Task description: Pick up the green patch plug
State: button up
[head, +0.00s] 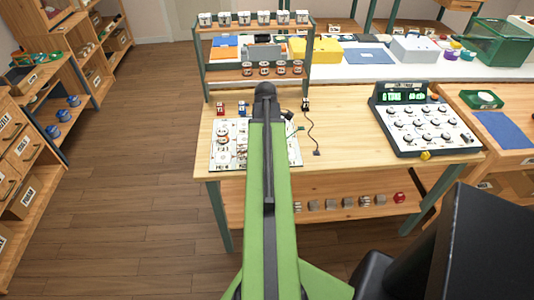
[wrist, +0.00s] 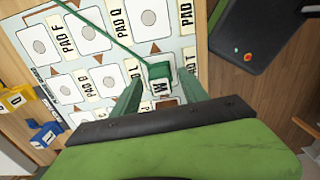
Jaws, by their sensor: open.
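The green patch plug (wrist: 160,72) is in the wrist view, on the white pad board (wrist: 104,60) beside a label whose letter looks like W. A thin green cord (wrist: 100,28) runs from it to the upper left. My gripper (wrist: 161,80) is open, with one green finger on the left of the plug and one on the right. I cannot tell whether the fingers touch it. In the head view my green arm reaches over the pad board (head: 228,155) and hides the plug and my gripper.
Yellow (wrist: 14,98) and blue (wrist: 46,134) labelled blocks stand left of the board in the wrist view. The head view shows a dark cord (head: 312,135) on the wooden table (head: 345,120), a keypad console (head: 425,125) to the right and a rack (head: 255,55) behind.

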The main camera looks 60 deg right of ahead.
grip_shut()
dwell(0.3)
jog(key=shift+r+p, duration=0.55)
jog(key=shift+r, duration=0.05)
notch_tip(320, 180, up, 4)
jog(key=p, duration=0.4)
jog(key=s+r+p, duration=0.5)
jog(key=s+p, duration=0.1)
jog(key=s, duration=0.5)
jog(key=shift+s+r, duration=0.35)
jog(key=shift+r, duration=0.05)
